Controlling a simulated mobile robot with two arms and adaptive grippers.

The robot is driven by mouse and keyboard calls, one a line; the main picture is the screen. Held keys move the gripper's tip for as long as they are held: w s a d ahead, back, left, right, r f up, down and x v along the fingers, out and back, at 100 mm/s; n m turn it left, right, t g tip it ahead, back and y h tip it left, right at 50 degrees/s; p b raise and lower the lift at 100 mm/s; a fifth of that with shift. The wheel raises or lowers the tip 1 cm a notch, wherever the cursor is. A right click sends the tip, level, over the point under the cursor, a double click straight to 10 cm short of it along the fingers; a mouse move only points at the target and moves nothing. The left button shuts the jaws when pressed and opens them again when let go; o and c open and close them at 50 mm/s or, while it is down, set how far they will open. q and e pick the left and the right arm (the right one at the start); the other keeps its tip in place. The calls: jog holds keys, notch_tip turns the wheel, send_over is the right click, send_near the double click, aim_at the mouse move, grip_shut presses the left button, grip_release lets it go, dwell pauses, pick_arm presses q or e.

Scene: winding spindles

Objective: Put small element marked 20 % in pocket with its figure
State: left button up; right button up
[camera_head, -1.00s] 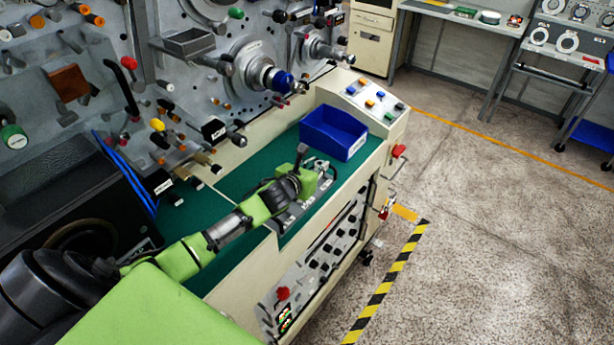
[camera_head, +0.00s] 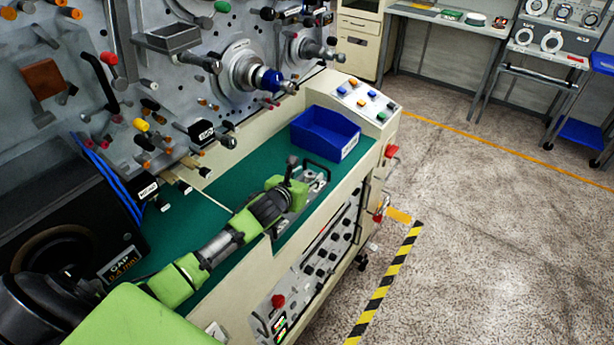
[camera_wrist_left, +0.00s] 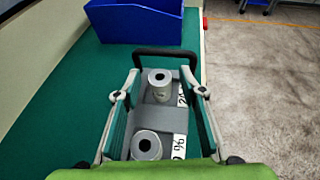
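A grey tray (camera_wrist_left: 165,112) with a black handle lies on the green bench top. Two light cylindrical elements with dark centre holes stand upright in it, a far one (camera_wrist_left: 160,84) and a near one (camera_wrist_left: 146,145). White labels lie to their right; the far label (camera_wrist_left: 182,95) seems to begin with 2, and the near label (camera_wrist_left: 179,147) shows a % sign, its number partly hidden. My left gripper (camera_wrist_left: 159,80) is open over the tray, its fingers on either side of the elements, holding nothing. In the head view it (camera_head: 298,180) covers much of the tray. My right gripper is out of view.
A blue bin (camera_head: 325,132) stands beyond the tray on the green top (camera_head: 180,225). The machine panel with knobs and spindles (camera_head: 245,72) rises behind. A control box with buttons (camera_head: 365,100) is at the far end. Open floor lies to the right.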

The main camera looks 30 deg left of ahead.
pick_arm(q)
jog(key=shift+r, duration=0.1)
jog(key=shift+s+r, duration=0.1)
jog(key=b+v, duration=0.1)
jog(key=v, duration=0.9)
jog(key=shift+s, duration=0.4)
jog(key=shift+s+r+b, duration=0.3)
jog(key=shift+s+r, duration=0.05)
jog(key=shift+s, duration=0.15)
